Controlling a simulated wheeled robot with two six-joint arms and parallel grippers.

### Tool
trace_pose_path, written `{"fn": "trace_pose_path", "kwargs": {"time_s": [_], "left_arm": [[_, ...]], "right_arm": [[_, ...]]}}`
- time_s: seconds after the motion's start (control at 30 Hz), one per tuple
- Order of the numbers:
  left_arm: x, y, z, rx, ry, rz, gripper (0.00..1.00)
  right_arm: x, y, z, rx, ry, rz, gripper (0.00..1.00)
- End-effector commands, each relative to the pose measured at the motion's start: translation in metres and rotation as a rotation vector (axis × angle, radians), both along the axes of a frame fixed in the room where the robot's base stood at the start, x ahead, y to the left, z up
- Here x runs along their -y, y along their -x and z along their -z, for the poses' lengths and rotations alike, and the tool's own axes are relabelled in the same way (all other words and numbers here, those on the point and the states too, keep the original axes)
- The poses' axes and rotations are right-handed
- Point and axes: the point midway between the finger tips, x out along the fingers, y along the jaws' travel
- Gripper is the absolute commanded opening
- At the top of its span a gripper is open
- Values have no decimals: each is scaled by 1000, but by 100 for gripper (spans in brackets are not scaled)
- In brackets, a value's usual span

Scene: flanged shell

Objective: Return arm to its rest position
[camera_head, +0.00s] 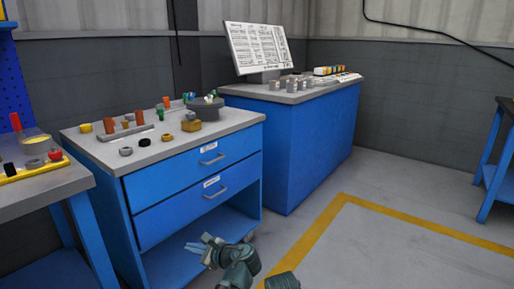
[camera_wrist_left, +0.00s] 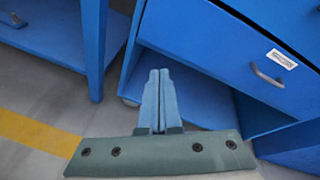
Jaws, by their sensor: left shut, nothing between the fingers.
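My left gripper (camera_head: 201,243) shows low in the head view, in front of the open lower shelf of the blue drawer bench. Its blue-grey fingers point left and hold nothing. In the left wrist view the two fingers (camera_wrist_left: 157,75) are shut side by side, with the bench's lower shelf behind them. Part of another dark green arm piece of mine shows at the bottom edge of the head view. My right gripper is not in view.
The blue drawer bench (camera_head: 170,158) carries several small parts on its grey top. A blue cabinet (camera_head: 300,145) with a monitor (camera_head: 257,48) stands behind it. Another bench (camera_head: 45,182) is at the left. The floor (camera_head: 395,250) at the right is clear, with a yellow line.

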Motion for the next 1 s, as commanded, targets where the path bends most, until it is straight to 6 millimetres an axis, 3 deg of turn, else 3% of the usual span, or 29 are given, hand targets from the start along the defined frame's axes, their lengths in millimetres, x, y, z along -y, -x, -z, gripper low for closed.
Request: {"fn": "trace_pose_path", "kwargs": {"time_s": [0.03, 0.2, 0.3, 0.47, 0.63, 1.0], "left_arm": [[8, 20, 1, 45, 150, -61, 0], [51, 78, 37, 161, 634, -364, 0], [80, 109, 50, 189, 835, -553, 0], [121, 152, 55, 193, 1045, -824, 0], [162, 194, 49, 165, 1181, -1098, 0], [164, 193, -33, 168, 1186, -1114, 0]], "right_arm": [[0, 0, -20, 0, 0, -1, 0], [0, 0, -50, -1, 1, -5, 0], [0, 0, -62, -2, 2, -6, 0], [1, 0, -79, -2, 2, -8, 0], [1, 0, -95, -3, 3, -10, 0], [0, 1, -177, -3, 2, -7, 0]]}}
